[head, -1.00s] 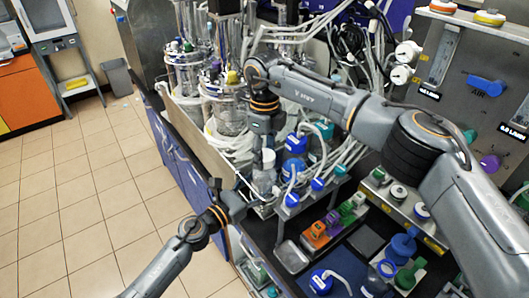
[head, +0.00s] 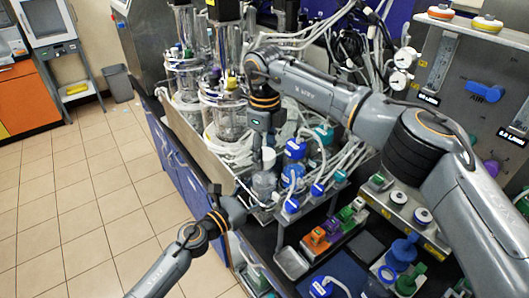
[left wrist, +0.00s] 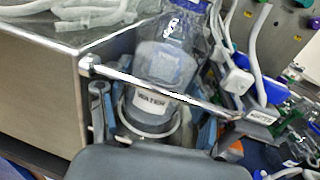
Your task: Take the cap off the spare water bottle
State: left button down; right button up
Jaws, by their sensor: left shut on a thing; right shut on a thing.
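The spare water bottle (head: 264,187) looks clear and stands at the front of the bench in the head view. In the left wrist view a container labelled WATER (left wrist: 150,103) sits close ahead of my gripper, within a pale ring. My left gripper (head: 240,204) is shut on the bottle's side, low down. My right gripper (head: 266,140) points down above the bottle and is shut on a whitish cap (head: 268,157). The cap is right over the bottle's mouth; I cannot tell whether they touch. The fingertips are small and partly hidden.
A blue-capped bottle (head: 294,150) stands just right of my right gripper, with white tubes around it. Glass reactor vessels (head: 228,118) stand behind. A rack with orange, purple and green pieces (head: 320,238) lies to the right.

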aim_at(265, 154)
jog(key=shift+r, duration=0.1)
jog(key=shift+r, duration=1.9)
pick_arm(q)
jog(key=shift+c, duration=1.7)
grip_release()
jog(key=shift+o, duration=0.6)
pick_arm(e)
jog(key=shift+s, duration=0.1)
